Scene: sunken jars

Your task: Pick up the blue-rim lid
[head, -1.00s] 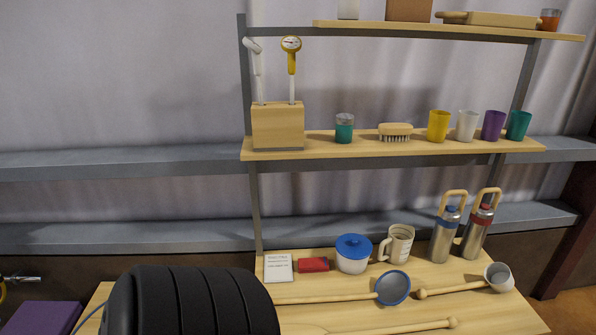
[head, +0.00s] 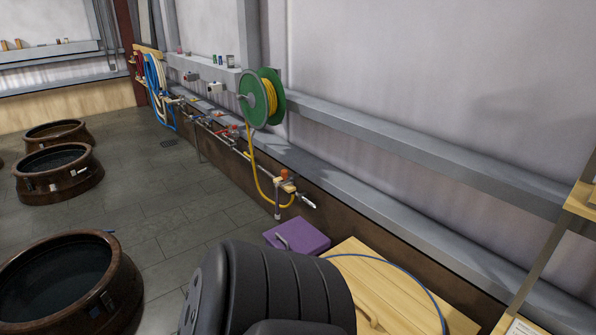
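Sunken brown jars stand in the floor at the left: a near one (head: 118,292), a middle one (head: 88,178) and a far one (head: 50,146). Their mouths look dark and open. A pale wooden surface (head: 375,275) lies at the lower right, with a blue curved line, perhaps a hose or a rim, across it. A black ribbed part of my own body covers the bottom middle and hides some of that surface. Neither gripper is in view.
A purple box or pad (head: 305,237) sits beside the wooden surface. A green hose reel (head: 254,98) with yellow hose hangs on the wall above pipes and taps. Grey ledges run along the wall. The grey floor (head: 185,215) between jars and wall is clear.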

